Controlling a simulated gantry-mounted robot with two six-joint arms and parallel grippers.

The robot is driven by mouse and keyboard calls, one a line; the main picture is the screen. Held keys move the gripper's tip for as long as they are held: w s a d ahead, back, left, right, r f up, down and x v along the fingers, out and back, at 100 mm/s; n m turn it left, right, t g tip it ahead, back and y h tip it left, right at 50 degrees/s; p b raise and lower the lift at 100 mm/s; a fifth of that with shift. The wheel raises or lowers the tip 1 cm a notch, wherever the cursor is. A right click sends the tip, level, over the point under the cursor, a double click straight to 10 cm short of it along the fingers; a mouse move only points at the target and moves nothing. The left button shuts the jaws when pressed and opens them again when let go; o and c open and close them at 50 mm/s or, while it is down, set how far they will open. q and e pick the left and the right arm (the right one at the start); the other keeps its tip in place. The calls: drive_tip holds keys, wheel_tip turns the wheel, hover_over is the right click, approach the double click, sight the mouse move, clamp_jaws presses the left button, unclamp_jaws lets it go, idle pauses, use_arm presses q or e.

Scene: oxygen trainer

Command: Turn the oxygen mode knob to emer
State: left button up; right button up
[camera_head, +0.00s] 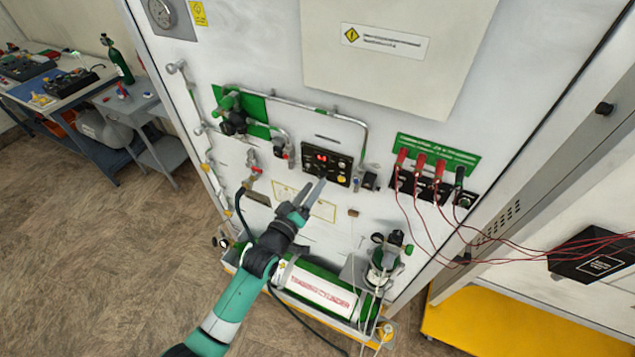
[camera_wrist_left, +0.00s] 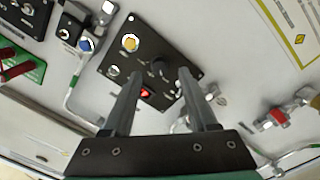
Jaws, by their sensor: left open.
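Labels are too small to read, so I cannot tell the mode setting. My left gripper (camera_head: 315,183) is open and empty just in front of the panel's lower edge. Its fingers (camera_wrist_left: 156,88) frame the display and part of the panel. My right gripper is not visible.
Red plugs (camera_head: 420,160) and their loose red wires are right of the panel. A green-backed valve (camera_head: 234,121) and metal pipes (camera_head: 310,108) lie left and above. A green and white cylinder (camera_head: 315,287) lies below on a yellow-edged base. A workbench (camera_head: 70,90) stands far left.

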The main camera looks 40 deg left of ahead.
sight(322, 175)
use_arm(q)
drive_tip(key=x, duration=0.3)
clamp_jaws()
idle(0.3)
